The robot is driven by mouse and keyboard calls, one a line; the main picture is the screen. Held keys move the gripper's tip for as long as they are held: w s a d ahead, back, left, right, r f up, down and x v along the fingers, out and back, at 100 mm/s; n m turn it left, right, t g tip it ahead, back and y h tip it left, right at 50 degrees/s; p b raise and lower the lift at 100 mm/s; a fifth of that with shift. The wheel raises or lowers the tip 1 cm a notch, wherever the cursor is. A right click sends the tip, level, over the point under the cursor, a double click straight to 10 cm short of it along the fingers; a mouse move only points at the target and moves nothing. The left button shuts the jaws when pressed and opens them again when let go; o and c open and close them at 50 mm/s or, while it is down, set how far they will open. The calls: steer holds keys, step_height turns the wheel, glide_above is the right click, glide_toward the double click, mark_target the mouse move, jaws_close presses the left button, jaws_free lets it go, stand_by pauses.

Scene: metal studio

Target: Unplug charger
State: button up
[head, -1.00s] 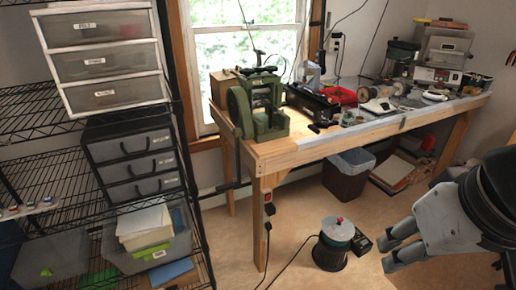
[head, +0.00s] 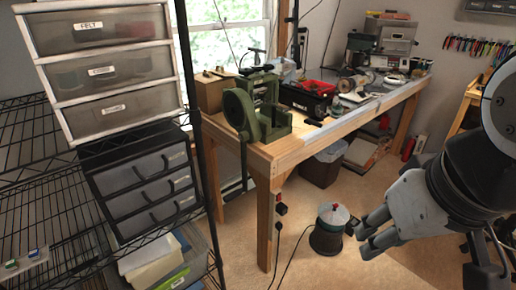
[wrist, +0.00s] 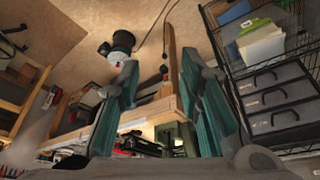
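A small dark socket block with a red part (head: 279,197) is on the front leg of the wooden workbench. A black charger-like block (head: 281,210) sits just below it; I cannot tell how it is connected. A black plug-like piece (head: 278,228) with a cord hangs below along the leg.
The workbench (head: 290,152) carries a green machine (head: 258,112) and several tools. A wire shelf with drawers (head: 145,185) fills the left. A dark bin (head: 320,168) is under the bench.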

steer(key=o, duration=0.5)
steer(key=shift+w+a+f, duration=0.1)
steer(key=shift+f, duration=0.05)
steer(key=w+a+f+m+g+y+b, duration=0.2)
steer(key=w+a+f+m+y+b, duration=0.4)
steer(key=w+f, duration=0.45)
steer(key=w+a+f+m+g+y+b, duration=0.25)
steer(key=w+a+f+y+b, duration=0.2)
steer(key=w+f+b, duration=0.55)
steer(key=w+d+f+m+t+y+b, duration=0.2)
steer(key=w+f+m+t+y+b, duration=0.15)
steer(key=w+f+m, duration=0.6)
steer(key=m+t+h+b, duration=0.3)
steer(key=m+t+b, duration=0.3)
steer(key=m+t, duration=0.5)
glide_toward(285, 212)
steer(key=x, duration=0.2)
steer(key=shift+w+a+f, duration=0.1)
steer(key=shift+w, duration=0.05)
steer(key=shift+b+x, duration=1.25)
steer(key=shift+x, duration=3.25)
